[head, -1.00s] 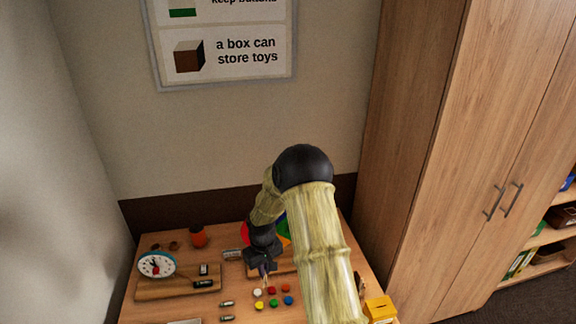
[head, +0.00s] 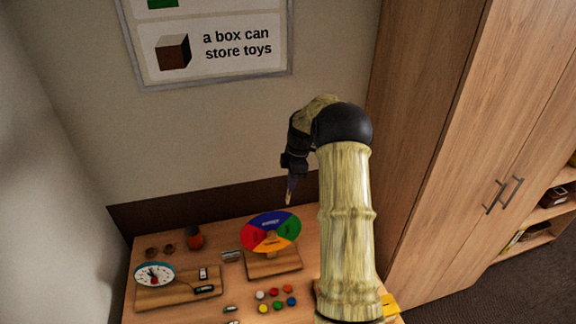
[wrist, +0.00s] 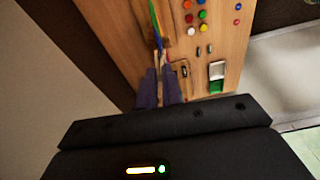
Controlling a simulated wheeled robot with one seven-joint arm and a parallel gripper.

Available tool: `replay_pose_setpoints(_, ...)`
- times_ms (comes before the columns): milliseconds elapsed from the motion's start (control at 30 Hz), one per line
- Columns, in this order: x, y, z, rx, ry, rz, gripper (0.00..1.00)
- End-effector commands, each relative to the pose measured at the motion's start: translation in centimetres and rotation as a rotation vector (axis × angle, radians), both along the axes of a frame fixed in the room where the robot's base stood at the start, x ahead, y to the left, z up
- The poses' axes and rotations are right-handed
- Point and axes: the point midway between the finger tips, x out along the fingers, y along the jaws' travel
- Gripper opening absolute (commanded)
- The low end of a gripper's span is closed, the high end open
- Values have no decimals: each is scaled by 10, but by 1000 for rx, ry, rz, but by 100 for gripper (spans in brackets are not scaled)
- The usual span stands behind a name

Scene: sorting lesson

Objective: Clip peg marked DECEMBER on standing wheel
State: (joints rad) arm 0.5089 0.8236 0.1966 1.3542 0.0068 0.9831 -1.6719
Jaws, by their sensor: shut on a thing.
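The standing wheel (head: 271,232), with red, blue, green and orange-yellow sectors, stands upright on a wooden base (head: 282,262) on the table. My gripper (head: 290,190) is raised above and slightly right of the wheel's top edge, apart from it in the head view. It is shut on a small pale wooden peg (head: 288,198), which points down. In the wrist view the peg (wrist: 160,58) sits between the two dark fingers (wrist: 160,88), with the wheel (wrist: 154,22) nearly edge-on beyond it. The lettering on the peg cannot be read.
A round dial (head: 153,268) and small dark items sit on a wooden board (head: 165,296) at the left. Several coloured buttons (head: 276,292) lie in front of the wheel. An orange pot (head: 195,240) stands behind. A tall cabinet (head: 440,150) rises at the right.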

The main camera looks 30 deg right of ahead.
Motion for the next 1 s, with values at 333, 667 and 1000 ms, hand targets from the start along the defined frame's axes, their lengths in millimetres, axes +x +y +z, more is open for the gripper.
replay_pose_setpoints(333,1,-5,13,8,-1,82,0)
replay_pose_setpoints(667,2,-4,4,8,-1,80,0)
replay_pose_setpoints(1000,1,-2,-22,7,0,76,0)
